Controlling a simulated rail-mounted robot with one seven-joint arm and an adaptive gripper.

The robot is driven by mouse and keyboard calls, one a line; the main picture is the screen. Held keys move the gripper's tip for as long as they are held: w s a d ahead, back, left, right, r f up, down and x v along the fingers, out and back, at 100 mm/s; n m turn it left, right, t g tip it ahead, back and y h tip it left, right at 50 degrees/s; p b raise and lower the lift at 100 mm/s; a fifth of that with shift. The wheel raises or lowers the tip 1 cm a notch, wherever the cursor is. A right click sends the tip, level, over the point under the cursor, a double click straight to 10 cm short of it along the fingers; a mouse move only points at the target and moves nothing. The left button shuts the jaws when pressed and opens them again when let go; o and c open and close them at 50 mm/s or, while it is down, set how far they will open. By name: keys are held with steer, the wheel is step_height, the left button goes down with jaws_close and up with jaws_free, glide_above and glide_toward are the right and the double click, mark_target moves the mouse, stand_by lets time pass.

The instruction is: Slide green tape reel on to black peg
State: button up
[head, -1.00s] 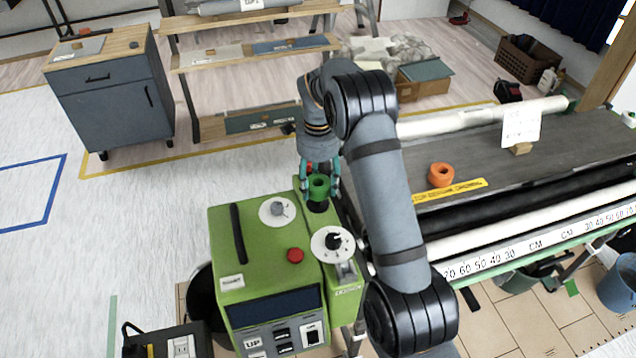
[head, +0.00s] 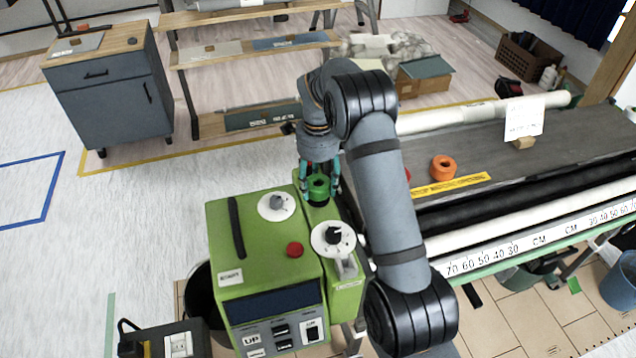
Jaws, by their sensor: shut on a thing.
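The green tape reel (head: 319,190) is a small ring with a dark centre hole. My gripper (head: 319,184) points down, with its teal fingers on either side of the reel, shut on it. The reel is upright over the narrow right part of the green machine (head: 222,222), near that part's far end. Dark material shows just below the reel, where the black peg (head: 318,203) is. Most of the peg is hidden by the reel, so I cannot tell how far the reel is around it.
A white disc with a black knob (head: 333,238) and a red button (head: 295,249) are on the machine in front of the reel. To the right, an orange reel (head: 443,167) lies on the dark table (head: 560,150). My arm hides the table's left edge.

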steer(key=shift+f+b, duration=0.9)
steer(key=shift+f, duration=0.1)
steer(key=o, duration=1.2)
steer(key=shift+o, duration=0.2)
step_height(320, 180, up, 12)
step_height(320, 180, down, 12)
steer(key=shift+r, duration=0.1)
steer(key=shift+r+p, duration=0.35)
steer(key=shift+p, duration=0.15)
steer(key=shift+r, duration=0.1)
